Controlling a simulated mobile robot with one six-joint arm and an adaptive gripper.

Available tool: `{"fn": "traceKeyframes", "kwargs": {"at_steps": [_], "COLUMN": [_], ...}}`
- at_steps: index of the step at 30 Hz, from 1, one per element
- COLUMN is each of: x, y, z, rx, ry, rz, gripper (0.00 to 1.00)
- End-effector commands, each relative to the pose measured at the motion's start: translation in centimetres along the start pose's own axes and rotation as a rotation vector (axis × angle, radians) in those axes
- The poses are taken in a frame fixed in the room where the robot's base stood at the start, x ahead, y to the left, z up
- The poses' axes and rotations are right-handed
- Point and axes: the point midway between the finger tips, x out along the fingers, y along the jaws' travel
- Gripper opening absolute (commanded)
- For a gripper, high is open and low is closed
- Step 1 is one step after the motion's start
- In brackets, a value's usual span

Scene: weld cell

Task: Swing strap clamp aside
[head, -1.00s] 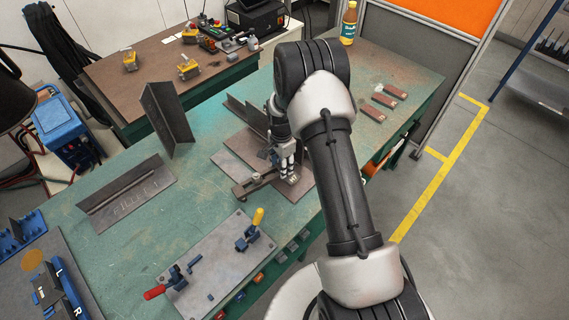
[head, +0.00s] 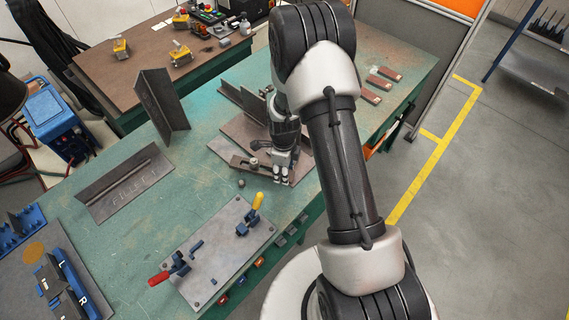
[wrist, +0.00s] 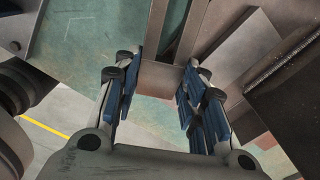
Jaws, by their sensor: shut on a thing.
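The strap clamp (head: 244,161) is a dark, slotted steel bar on the plates near the table's front edge. A round nut or stud (head: 254,163) stands on it. My gripper (head: 282,174) is at the bar's right end, low over the front edge of the plates. In the wrist view, the strap clamp (wrist: 163,78) runs away from me between the blue-padded fingers of my gripper (wrist: 158,100), which are shut on its end. My gripper hides the bar's right end in the head view. A small round support (head: 241,183) stands uncovered in front of the bar's left end.
Angle pieces (head: 243,102) stand behind the clamp. A fixture plate (head: 222,252) with toggle clamps, one red-handled and one yellow-handled, lies at the front. A marked T-shaped piece (head: 124,184) and a tall angle (head: 163,108) are to the left. Small bars (head: 378,84) lie at the back right.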

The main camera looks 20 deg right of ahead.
Motion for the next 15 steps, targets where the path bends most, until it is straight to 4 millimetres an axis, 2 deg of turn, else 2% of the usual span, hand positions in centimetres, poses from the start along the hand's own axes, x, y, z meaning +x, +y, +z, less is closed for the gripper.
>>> {"fn": "traceKeyframes", "kwargs": {"at_steps": [6,15], "x": [0.0,0.0], "y": [1.4,2.2], "z": [0.1,0.2], "rx": [0.128,0.217], "ry": [0.001,0.0], "rz": [0.001,0.0], "gripper": [0.0,0.0]}}
